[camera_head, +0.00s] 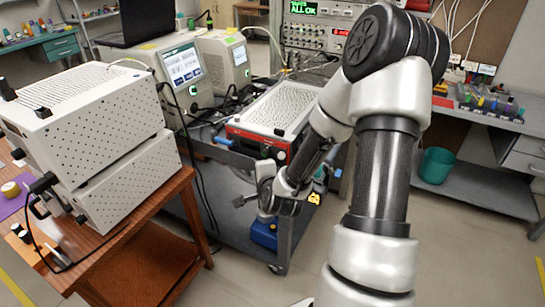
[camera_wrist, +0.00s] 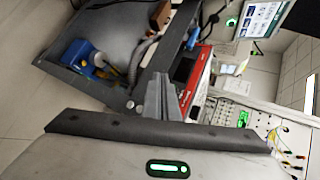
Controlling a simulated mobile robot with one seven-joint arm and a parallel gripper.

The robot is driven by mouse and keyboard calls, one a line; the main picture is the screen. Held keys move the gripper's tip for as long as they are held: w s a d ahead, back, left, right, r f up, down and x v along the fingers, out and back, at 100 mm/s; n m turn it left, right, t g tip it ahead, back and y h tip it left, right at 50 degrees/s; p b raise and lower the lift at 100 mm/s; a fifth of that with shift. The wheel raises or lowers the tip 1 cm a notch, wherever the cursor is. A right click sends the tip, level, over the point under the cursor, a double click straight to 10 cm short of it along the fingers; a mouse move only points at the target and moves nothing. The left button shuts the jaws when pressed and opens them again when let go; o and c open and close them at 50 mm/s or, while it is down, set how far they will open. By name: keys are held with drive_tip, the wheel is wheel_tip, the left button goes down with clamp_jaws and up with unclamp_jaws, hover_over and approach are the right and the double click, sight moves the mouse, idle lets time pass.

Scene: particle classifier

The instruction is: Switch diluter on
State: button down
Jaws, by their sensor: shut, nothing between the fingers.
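A red-fronted instrument with a perforated light top (camera_head: 277,105) sits on the grey cart. Its front has dark areas and a knob, and its red front also shows in the wrist view (camera_wrist: 204,66), just right of my fingers. I cannot read a label that tells whether it is the diluter. My gripper (camera_wrist: 158,82) is shut and empty, its fingers side by side in the wrist view. In the head view my arm reaches down in front of the cart and covers the right part of the red front. No contact with a switch shows.
White perforated boxes (camera_head: 88,119) are stacked on the wooden table at left. Two instruments with screens (camera_head: 180,78) stand behind. A blue object (camera_head: 264,233) lies on the cart's lower shelf. Cables hang between the table and cart. A teal bin (camera_head: 436,165) is at right.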

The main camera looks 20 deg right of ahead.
sight(282, 156)
drive_tip(key=f+m, duration=0.1)
drive_tip(key=d+m+h, duration=0.1)
drive_tip(key=d+f+m, duration=0.1)
drive_tip(key=m, duration=0.1)
drive_tip(key=shift+s+d+f+t+b, duration=0.2)
drive_tip(key=shift+f+t+b, duration=0.1)
drive_tip(key=shift+t+b, duration=0.1)
drive_tip(key=shift+w, duration=0.1)
drive_tip(key=w+d, duration=0.5)
drive_tip(key=d, duration=0.2)
drive_tip(key=shift+w, duration=0.15)
drive_tip(key=shift+w, duration=0.1)
idle(1.8)
drive_tip(key=shift+w+d, duration=0.2)
drive_tip(key=shift+d, duration=0.1)
